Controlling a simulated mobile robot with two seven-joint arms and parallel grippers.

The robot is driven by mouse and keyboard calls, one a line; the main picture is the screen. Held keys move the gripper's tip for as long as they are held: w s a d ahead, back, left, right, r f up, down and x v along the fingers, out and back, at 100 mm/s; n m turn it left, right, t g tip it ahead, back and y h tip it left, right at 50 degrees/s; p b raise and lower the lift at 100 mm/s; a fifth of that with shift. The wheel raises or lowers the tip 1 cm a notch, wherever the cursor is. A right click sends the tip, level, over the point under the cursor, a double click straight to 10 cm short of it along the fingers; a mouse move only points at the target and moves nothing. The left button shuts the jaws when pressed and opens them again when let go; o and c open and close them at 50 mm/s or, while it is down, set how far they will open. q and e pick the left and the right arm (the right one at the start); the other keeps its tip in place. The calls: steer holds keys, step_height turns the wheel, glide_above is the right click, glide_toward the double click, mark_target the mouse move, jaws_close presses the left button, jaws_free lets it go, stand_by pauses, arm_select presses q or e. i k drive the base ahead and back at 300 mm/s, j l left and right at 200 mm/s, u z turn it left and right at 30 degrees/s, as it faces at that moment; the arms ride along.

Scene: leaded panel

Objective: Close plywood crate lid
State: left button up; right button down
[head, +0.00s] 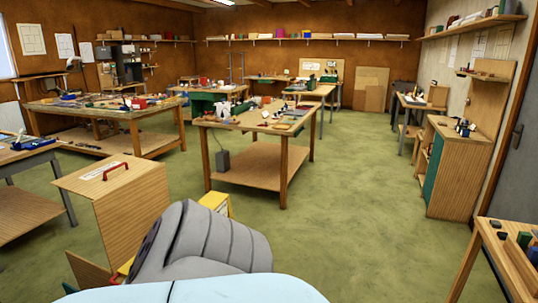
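A plywood crate (132,222) stands at the lower left, close in front of me. Its upper panel (80,183) carries a red handle (117,170) and a pale label. A lower plywood piece (88,272) shows beneath it at the left. I cannot tell from here whether the upper panel is the lid, or whether the lid is open or shut. A grey ribbed shape (205,245) hides the crate's lower right part. Neither of my grippers is in view.
A yellow object (216,203) stands behind the grey shape. A cluttered wooden workbench (258,178) is ahead, another bench (108,142) at the left. A cabinet (461,165) and a small table (510,262) are on the right. The green floor (360,210) between is clear.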

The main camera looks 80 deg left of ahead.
mark_target(129, 193)
steer(key=u, duration=3.5)
steer(key=i+u, duration=0.1)
steer(key=u, duration=0.15)
